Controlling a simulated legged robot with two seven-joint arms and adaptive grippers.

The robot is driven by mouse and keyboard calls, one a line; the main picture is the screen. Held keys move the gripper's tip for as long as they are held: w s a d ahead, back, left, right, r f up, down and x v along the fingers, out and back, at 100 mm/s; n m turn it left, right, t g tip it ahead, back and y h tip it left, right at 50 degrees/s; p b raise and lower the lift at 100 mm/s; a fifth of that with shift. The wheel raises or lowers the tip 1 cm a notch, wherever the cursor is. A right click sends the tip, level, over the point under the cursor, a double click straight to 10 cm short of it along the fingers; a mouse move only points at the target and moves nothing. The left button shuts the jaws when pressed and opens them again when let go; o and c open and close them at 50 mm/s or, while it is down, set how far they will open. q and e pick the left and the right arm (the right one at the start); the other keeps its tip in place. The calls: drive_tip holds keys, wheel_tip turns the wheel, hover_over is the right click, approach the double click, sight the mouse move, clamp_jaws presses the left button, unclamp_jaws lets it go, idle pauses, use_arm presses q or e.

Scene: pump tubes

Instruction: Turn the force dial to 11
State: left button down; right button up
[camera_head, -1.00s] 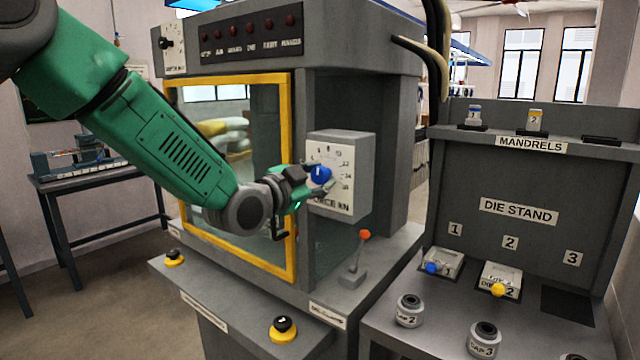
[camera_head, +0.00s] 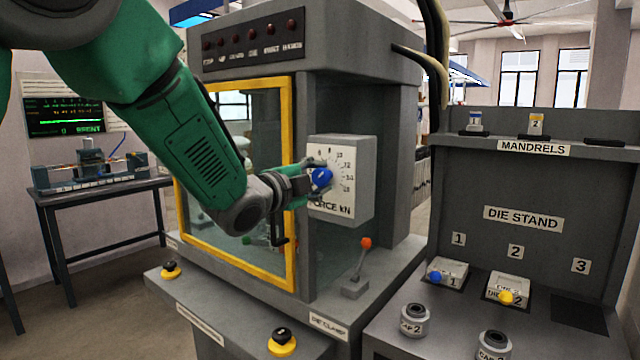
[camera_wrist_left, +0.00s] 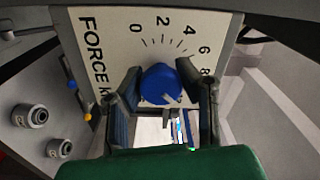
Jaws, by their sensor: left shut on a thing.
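The force dial is a blue knob (camera_head: 321,179) on the front of a grey box (camera_head: 354,168) marked FORCE kN, fixed to the press. My left gripper (camera_head: 306,181) reaches it from the left and is shut on the knob. In the left wrist view the blue knob (camera_wrist_left: 160,84) sits between the two fingers of my left gripper (camera_wrist_left: 160,98). The scale (camera_wrist_left: 165,30) shows 0, 2, 4, 6 and 8 there; the higher numbers are cut off. The knob's pointer is hard to read. My right gripper is in neither view.
A yellow-framed door (camera_head: 287,180) is just left of the dial box. A lever with an orange knob (camera_head: 366,243) stands below. The die stand (camera_head: 523,218) with labelled dies and caps is to the right. A black door handle (camera_head: 279,228) is under my gripper.

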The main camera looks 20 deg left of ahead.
use_arm(q)
drive_tip(key=shift+d+f, duration=0.1)
drive_tip(key=shift+f, duration=0.15)
drive_tip(key=c, duration=1.3)
unclamp_jaws()
drive_tip(key=shift+o, duration=0.9)
drive_tip(key=shift+r, duration=0.1)
drive_tip(key=v, duration=1.2)
